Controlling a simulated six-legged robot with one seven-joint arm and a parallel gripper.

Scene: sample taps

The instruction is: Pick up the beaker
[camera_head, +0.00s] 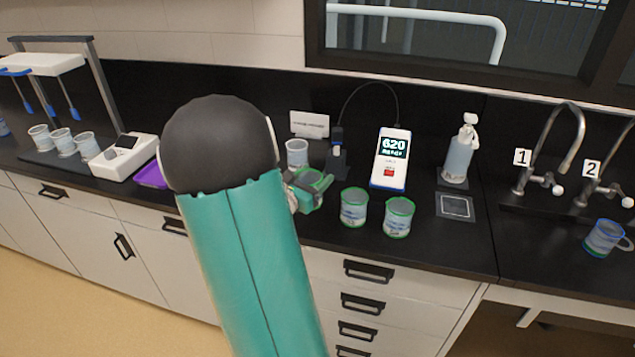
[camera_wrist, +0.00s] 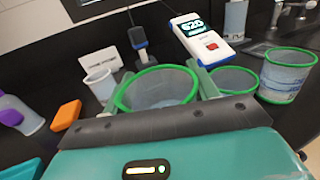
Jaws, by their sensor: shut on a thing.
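A clear beaker with a green rim (camera_wrist: 158,92) sits between the two fingers of my gripper (camera_wrist: 160,88) in the wrist view, and the fingers are shut on it. In the head view my gripper (camera_head: 308,187) is over the bench just left of two other green-rimmed beakers, and it hides most of the held one. Those two beakers, a left one (camera_head: 353,208) and a right one (camera_head: 398,217), stand upright on the black bench. They also show right of the held beaker in the wrist view, the nearer-left one (camera_wrist: 234,80) and the larger one (camera_wrist: 287,76).
A clear beaker (camera_head: 297,153) stands behind my gripper. A meter reading 620 (camera_head: 391,158) and a pump bottle (camera_head: 459,152) stand at the back. A blue-rimmed beaker (camera_head: 603,238) is near the numbered taps (camera_head: 570,140). A purple tray (camera_head: 151,174) lies left of my arm.

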